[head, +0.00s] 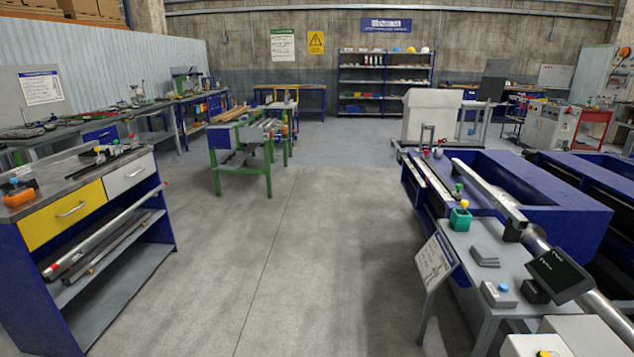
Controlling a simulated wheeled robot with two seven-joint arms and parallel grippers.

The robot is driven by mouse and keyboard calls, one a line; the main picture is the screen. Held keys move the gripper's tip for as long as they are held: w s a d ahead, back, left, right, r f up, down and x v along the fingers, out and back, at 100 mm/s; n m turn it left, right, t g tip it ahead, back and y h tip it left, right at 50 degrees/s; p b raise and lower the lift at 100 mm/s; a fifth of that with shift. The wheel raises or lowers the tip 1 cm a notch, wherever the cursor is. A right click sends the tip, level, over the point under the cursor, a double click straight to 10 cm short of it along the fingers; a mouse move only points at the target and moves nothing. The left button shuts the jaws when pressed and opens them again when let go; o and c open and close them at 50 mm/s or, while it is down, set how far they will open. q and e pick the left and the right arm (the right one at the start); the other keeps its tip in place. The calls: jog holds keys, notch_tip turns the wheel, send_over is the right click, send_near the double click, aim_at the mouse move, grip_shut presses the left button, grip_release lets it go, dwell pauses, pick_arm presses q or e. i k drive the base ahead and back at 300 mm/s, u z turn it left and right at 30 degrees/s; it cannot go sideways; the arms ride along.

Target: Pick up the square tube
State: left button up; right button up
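No gripper of mine is in view. I cannot tell for sure which piece is the square tube. A long pale bar (488,190) with flat sides slopes over the blue runout table (560,197) at the right. Its near end meets a dark fitting, beside a thick silver cylinder (603,312). Several long metal lengths (100,240) lie on the shelf under the left workbench, and one sticks out past its right side. More long stock (265,127) lies on a green stand in the middle distance. Their cross-sections are too small to tell.
A workbench (68,211) with yellow and grey drawers stands at the left. The middle floor is clear.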

aim_at(520, 222)
jog(key=u, duration=0.45)
jog(key=i, duration=2.45)
jog(key=z, duration=0.55)
jog(key=i, duration=1.5)
jog(key=z, duration=1.6)
jog(key=i, duration=0.65)
jog(key=z, duration=0.35)
